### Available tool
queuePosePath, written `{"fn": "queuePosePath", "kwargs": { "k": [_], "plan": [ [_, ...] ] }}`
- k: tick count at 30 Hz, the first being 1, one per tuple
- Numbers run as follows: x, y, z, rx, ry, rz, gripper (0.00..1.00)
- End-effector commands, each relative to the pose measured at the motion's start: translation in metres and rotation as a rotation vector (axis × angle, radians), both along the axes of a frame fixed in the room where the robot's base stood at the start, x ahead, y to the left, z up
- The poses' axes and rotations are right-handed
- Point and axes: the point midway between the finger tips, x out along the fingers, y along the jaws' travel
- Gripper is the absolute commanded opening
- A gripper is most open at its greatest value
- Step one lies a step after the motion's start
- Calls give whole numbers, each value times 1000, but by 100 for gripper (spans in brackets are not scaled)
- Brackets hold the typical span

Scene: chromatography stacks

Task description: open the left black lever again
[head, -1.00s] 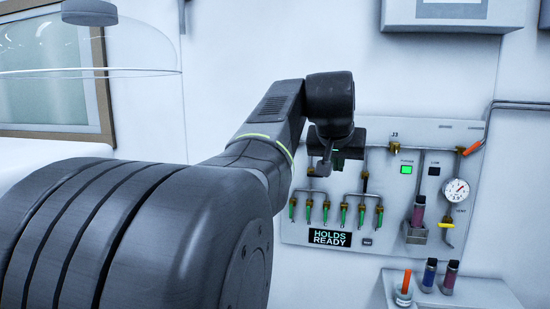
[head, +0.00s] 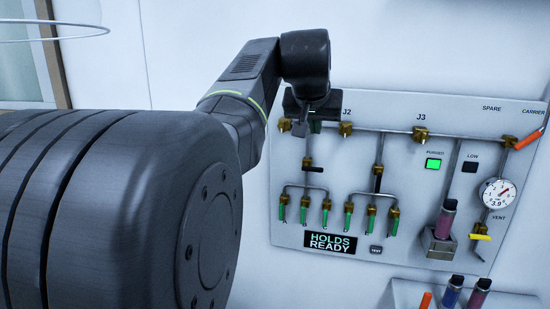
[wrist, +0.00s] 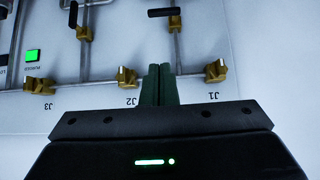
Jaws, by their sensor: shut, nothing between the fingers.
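The left black lever (head: 314,169) lies crosswise to its vertical pipe, below and between J1 and J2 on the wall panel. It also shows crosswise at the top of the wrist view (wrist: 164,12), where the panel appears upside down. The right black lever (head: 378,184) lies along its pipe, as it does in the wrist view (wrist: 73,14). My gripper (head: 316,127) is in front of the panel, above the left lever in the head view. In the wrist view its dark green fingers (wrist: 159,82) are together and empty, between the J1 and J2 fittings, apart from the lever.
Brass fittings J2 (head: 345,128) and J3 (head: 420,134) sit on the top pipe. Several green levers (head: 349,216) line the pipes below. A gauge (head: 497,193), an orange lever (head: 529,139) and a yellow lever (head: 481,237) are at right.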

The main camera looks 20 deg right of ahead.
Motion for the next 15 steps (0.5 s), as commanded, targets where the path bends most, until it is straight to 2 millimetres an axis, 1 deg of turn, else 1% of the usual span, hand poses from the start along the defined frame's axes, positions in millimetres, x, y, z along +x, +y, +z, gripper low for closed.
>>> {"fn": "queuePosePath", "kwargs": {
  "k": [5, 8, 11, 15],
  "plan": [
    [0, 0, -1, 1, 1, 0, 0],
    [3, -2, -4, 1, 2, 0, 0],
    [11, -7, -14, 2, 3, 0, 0],
    [28, -17, -33, 3, 5, 0, 0]
  ]
}}
